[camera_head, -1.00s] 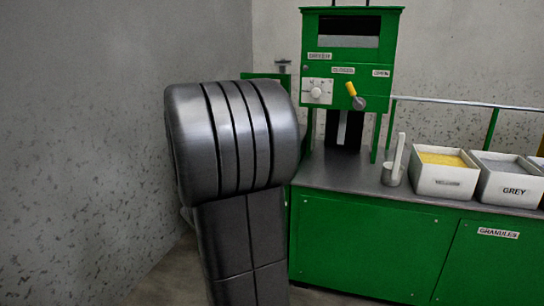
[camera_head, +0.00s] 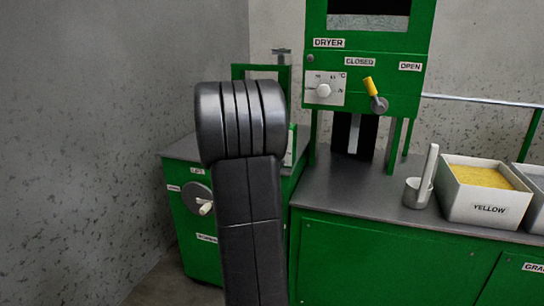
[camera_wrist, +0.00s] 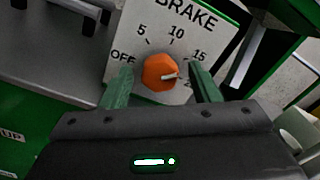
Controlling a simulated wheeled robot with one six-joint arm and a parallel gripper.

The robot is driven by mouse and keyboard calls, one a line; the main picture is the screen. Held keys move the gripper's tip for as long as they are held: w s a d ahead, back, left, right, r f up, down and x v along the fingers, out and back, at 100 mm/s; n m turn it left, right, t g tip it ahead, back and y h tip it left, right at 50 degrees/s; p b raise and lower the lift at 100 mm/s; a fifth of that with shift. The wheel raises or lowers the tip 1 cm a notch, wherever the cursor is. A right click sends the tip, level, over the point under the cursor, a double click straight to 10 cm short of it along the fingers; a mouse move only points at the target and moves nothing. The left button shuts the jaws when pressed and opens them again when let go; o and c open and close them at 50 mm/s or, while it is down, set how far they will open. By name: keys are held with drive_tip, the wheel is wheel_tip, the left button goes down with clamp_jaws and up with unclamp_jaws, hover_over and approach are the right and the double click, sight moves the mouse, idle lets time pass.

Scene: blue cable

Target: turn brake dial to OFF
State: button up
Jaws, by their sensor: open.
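The orange brake dial (camera_wrist: 154,72) sits on a white plate (camera_wrist: 122,78) marked BRAKE in the wrist view. Its pale pointer mark faces right, toward the high end of the scale below 15. The OFF mark is at the left of the dial, with 5, 10 and 15 around the top. My gripper (camera_wrist: 162,76) is open, with one green finger on each side of the dial. I cannot tell whether the fingers touch it. In the head view my dark arm stands in front, and neither the gripper nor the brake dial shows.
A green dryer panel (camera_head: 412,50) has a white knob and a yellow-handled lever. A green cabinet (camera_head: 200,252) with a round lift control (camera_head: 192,196) is at left.

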drive_tip(key=c, duration=1)
drive_tip(key=shift+r+n+p, duration=0.2)
drive_tip(key=shift+n+p, duration=5.65)
drive_tip(key=shift+n, duration=9.05)
